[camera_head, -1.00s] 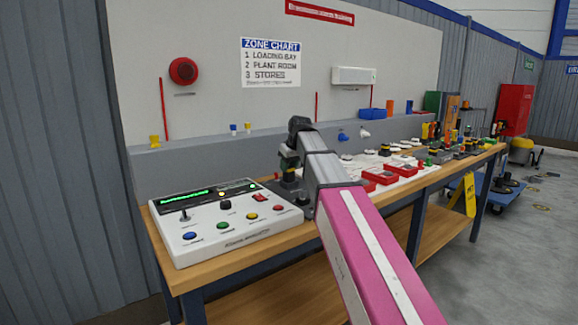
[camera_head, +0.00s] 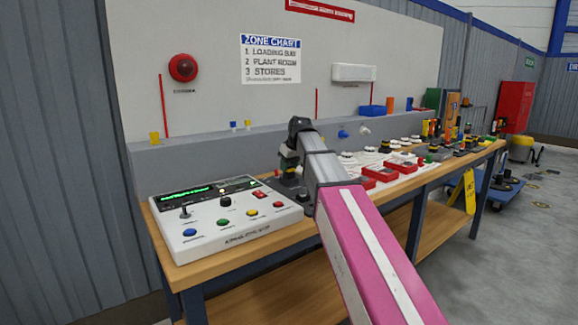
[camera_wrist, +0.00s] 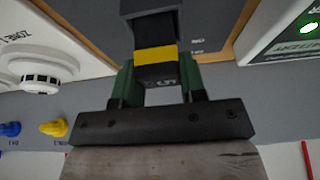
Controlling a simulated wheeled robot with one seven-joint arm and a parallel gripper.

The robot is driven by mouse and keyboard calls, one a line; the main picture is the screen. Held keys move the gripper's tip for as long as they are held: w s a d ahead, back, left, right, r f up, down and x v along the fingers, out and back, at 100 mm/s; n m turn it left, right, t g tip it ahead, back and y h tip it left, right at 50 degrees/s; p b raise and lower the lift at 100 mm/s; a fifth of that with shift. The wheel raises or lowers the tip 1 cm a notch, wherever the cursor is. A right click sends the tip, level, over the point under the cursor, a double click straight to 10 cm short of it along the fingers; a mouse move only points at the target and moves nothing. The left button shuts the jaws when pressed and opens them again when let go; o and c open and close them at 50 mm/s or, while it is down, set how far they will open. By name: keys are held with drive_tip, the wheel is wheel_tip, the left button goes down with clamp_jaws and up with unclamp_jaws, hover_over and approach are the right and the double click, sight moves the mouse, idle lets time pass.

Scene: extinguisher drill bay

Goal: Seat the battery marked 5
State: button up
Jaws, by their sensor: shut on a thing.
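My gripper (camera_wrist: 156,80) is shut on a black block with a yellow band (camera_wrist: 156,54), which looks like a battery. No number can be read on it. In the head view my gripper (camera_head: 288,166) is low over the bench, just right of the white control panel (camera_head: 215,236), and the block is hard to make out.
The wooden bench (camera_head: 262,247) runs away to the right. Red boxes (camera_head: 380,177) and white round detectors (camera_head: 388,146) stand just beyond my arm, with several small items farther along. A grey upstand (camera_head: 200,155) backs the bench. Yellow and blue pieces show left in the wrist view.

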drive_tip(key=shift+f, duration=0.5)
idle(0.4)
drive_tip(key=o, duration=1.5)
drive_tip(key=shift+r, duration=0.1)
drive_tip(key=shift+r, duration=3.45)
